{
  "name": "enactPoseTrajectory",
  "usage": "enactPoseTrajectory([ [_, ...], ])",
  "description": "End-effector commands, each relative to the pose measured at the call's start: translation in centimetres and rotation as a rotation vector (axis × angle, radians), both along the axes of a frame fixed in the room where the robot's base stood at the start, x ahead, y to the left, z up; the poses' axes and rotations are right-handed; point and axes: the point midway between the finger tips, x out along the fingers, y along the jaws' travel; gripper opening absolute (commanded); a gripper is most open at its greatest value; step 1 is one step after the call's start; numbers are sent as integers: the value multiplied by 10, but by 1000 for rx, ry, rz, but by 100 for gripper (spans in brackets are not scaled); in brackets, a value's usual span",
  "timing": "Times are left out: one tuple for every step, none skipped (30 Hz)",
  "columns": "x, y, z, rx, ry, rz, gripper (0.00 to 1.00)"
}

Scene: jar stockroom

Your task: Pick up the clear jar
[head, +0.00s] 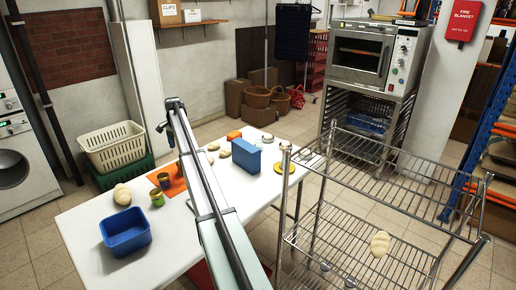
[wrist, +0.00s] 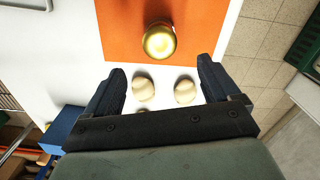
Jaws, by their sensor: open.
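My gripper (wrist: 161,72) is open, with its two dark fingers apart and nothing held between them. It points down over the white table (wrist: 62,45). In the wrist view, two pale round things (wrist: 143,89) (wrist: 185,91) show between the fingers, apparently below them. A round, gold-coloured thing (wrist: 159,42), perhaps a jar seen from above, stands on the orange mat (wrist: 120,35) beyond the fingertips. In the head view, my arm crosses the table and hides part of it. I cannot make out which thing is the clear jar.
A blue tray (head: 125,231) and a pale bread-like thing (head: 122,194) are on the left of the table. A blue box (head: 246,158) stands toward its right, with a yellow disc (head: 285,168) beyond. A wire cart (head: 345,238) stands at the right.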

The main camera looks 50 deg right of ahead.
Motion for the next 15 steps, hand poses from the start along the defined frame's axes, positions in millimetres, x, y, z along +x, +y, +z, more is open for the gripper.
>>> enactPoseTrajectory([
  [0, 0, 0, 0, 0, 0, 89],
  [0, 0, 0, 0, 0, 0, 89],
  [0, 0, 1, 0, 0, 0, 89],
  [0, 0, 2, 0, 0, 0, 89],
  [0, 0, 4, 0, 0, 0, 89],
  [0, 0, 8, 0, -1, 0, 89],
  [0, 0, 12, 0, -1, 0, 89],
  [1, 0, 17, -1, -1, 0, 89],
  [1, 0, 25, -1, -1, 0, 89],
  [1, 0, 32, 0, -2, 0, 89],
  [1, 0, 38, -1, -2, 0, 89],
  [1, 0, 46, 0, -2, 0, 89],
  [1, 0, 53, -1, -1, 0, 89],
  [1, 0, 60, -1, -1, 0, 89],
  [-1, -6, 57, -5, -1, 27, 89],
])
